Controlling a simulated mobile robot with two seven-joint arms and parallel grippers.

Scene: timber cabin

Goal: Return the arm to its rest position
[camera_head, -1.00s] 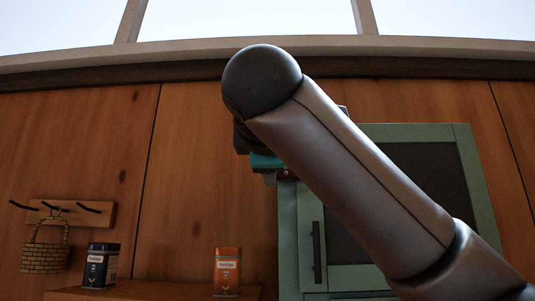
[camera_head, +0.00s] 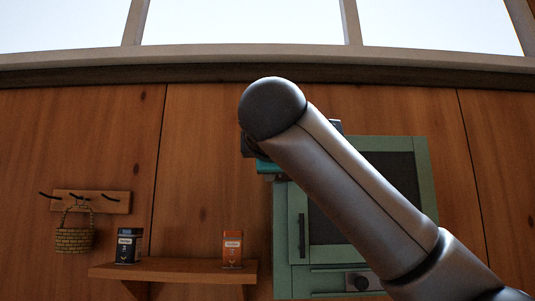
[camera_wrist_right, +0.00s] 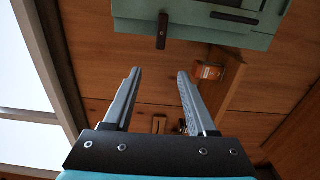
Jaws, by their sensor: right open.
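My right arm (camera_head: 355,195) comes in from the lower right in the head view and is raised in front of a green cabinet (camera_head: 420,165). Its gripper is mostly hidden behind the wrist there. In the right wrist view my right gripper (camera_wrist_right: 155,95) is open, with its two fingers apart and nothing between them. It is clear of the cabinet, whose green underside or front (camera_wrist_right: 190,30) shows beyond the fingertips. My left gripper is not in view.
A wooden shelf (camera_head: 180,270) holds a dark tin (camera_head: 129,246) and an orange tin (camera_head: 232,249). A small basket (camera_head: 74,239) hangs from a hook rack (camera_head: 92,201) at the left. Windows (camera_head: 245,22) run above the timber wall (camera_head: 200,130).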

